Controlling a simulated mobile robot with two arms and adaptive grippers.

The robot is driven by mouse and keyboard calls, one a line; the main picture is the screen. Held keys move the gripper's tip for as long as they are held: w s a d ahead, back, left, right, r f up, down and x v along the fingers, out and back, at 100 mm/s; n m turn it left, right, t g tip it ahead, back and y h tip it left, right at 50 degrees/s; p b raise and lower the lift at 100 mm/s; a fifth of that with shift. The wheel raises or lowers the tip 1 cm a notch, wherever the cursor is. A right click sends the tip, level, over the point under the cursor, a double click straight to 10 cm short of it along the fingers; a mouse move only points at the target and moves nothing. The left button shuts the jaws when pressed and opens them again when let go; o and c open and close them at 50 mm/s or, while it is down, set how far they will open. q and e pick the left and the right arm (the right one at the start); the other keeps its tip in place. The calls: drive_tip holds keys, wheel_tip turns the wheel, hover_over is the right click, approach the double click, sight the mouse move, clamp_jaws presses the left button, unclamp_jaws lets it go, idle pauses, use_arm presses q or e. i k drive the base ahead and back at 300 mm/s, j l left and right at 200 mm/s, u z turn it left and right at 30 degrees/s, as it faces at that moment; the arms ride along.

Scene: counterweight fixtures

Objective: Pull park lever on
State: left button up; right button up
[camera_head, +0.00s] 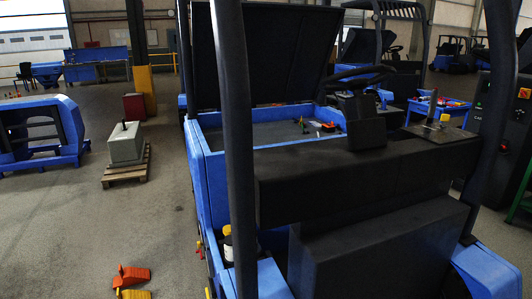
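A forklift-like vehicle with a blue body (204,175) and black posts fills the middle and right of the head view. A thin upright lever (432,106) stands on a grey plate at the right end of the dark dashboard (330,178). I cannot tell from its look whether it is the park lever. A black steering wheel (352,73) sits above the dashboard, left of this lever. A small yellow piece (445,118) is beside the lever's foot. Neither of my grippers is in view, and nothing is seen touching the lever.
A dark panel (265,50) stands raised over an open bay with small coloured items. A thick black post (232,130) crosses the near left. A grey block on a wooden pallet (126,172) stands left; the floor between is clear.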

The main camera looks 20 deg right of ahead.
sight(432, 106)
drive_tip(key=l+z, duration=0.15)
drive_tip(key=l, duration=1.45)
drive_tip(key=l+z, duration=0.1)
drive_tip(key=l, duration=1.45)
drive_tip(key=i+l, duration=0.15)
drive_tip(key=l, duration=0.25)
drive_tip(key=i+l, duration=0.15)
drive_tip(key=l, duration=0.25)
drive_tip(key=i+l, duration=0.15)
drive_tip(key=l, duration=0.25)
drive_tip(key=j+z, duration=0.2)
drive_tip(key=z, duration=0.15)
drive_tip(key=j+z, duration=0.2)
drive_tip(key=z, duration=0.15)
drive_tip(key=k, duration=0.05)
